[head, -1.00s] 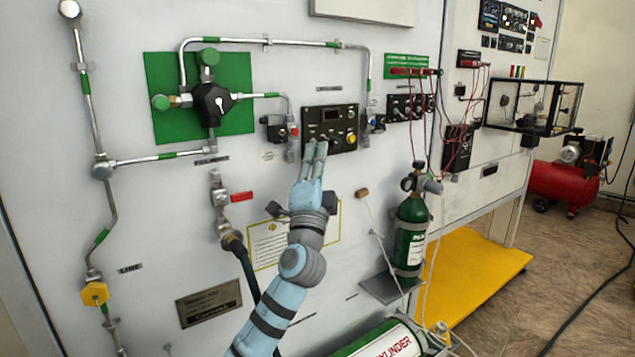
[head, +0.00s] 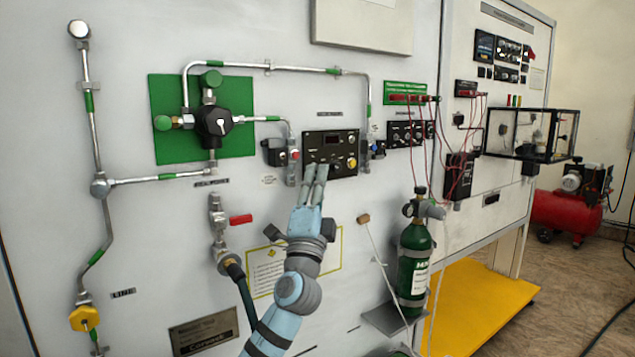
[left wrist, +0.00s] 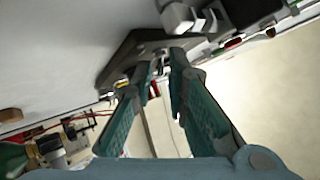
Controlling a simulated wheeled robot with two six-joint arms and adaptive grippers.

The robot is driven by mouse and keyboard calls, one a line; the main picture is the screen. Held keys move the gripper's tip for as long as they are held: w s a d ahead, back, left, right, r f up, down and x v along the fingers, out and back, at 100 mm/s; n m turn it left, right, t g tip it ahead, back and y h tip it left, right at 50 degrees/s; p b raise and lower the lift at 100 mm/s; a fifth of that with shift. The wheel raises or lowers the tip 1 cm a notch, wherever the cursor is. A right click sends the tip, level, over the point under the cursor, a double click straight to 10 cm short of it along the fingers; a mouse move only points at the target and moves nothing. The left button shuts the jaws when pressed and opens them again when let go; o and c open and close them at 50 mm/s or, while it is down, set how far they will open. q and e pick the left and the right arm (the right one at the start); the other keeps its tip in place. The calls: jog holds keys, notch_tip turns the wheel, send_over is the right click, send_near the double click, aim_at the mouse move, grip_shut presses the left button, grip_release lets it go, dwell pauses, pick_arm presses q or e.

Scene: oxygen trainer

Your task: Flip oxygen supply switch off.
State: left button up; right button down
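The black control panel (head: 331,140) is on the upright board; it has a small display, a yellow knob (head: 352,163) and small controls along its lower half. My left gripper (head: 315,168) reaches up to the panel's lower left part, and its fingers cover some controls there. In the left wrist view the two fingers (left wrist: 163,64) are apart with a narrow gap at the tips, close to the dark panel (left wrist: 125,58). I cannot tell which small control is the oxygen supply switch, nor whether a fingertip touches it. My right gripper is not in view.
Pipes and a black valve (head: 213,122) on a green plate lie left of the panel. A red-handled valve (head: 240,219) is lower left. A green cylinder (head: 413,262) stands on a bracket to the right. Another switch panel (head: 405,133) is right of the black one.

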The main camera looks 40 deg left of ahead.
pick_arm(q)
jog(key=v, duration=1.2)
